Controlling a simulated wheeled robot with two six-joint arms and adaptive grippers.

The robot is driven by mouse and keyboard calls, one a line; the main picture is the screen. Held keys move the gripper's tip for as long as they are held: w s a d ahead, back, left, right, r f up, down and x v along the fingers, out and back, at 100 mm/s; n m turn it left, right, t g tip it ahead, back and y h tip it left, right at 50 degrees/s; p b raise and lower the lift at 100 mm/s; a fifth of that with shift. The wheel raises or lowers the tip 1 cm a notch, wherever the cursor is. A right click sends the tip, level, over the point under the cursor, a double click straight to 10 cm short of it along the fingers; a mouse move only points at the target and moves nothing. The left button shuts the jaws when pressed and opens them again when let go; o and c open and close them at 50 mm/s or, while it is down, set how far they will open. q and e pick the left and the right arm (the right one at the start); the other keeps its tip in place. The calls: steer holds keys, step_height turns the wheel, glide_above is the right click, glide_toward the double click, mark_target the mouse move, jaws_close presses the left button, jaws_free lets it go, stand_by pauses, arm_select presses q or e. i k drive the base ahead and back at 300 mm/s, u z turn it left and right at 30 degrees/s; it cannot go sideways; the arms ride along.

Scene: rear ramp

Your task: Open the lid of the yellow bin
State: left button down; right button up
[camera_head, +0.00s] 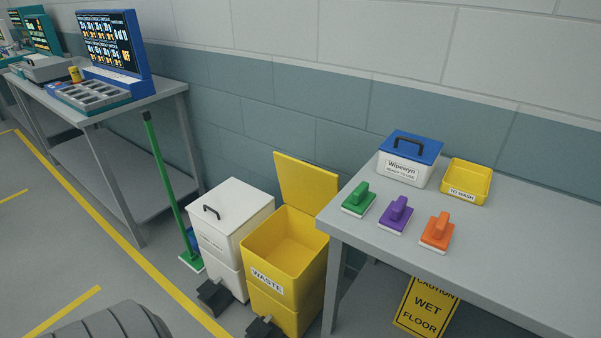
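The yellow bin (285,262) stands on the floor against the left end of the grey table, with a "WASTE" label on its front. Its yellow lid (306,184) stands raised at the back, tilted up near the wall, and the bin's opening shows an empty-looking inside. A dark pedal (263,327) sits at the bin's foot. Neither of my grippers is in view.
A white bin (229,232) with a closed, black-handled lid stands left of it, beside a green-handled mop (168,185). The grey table (480,265) holds several scrubbers and tubs. A wet-floor sign (427,306) is below it. Open floor lies at left.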

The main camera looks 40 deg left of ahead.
mark_target(307, 187)
steer(key=k, duration=1.15)
steer(key=u, duration=0.75)
steer(key=i, duration=1.45)
steer(key=z, duration=0.4)
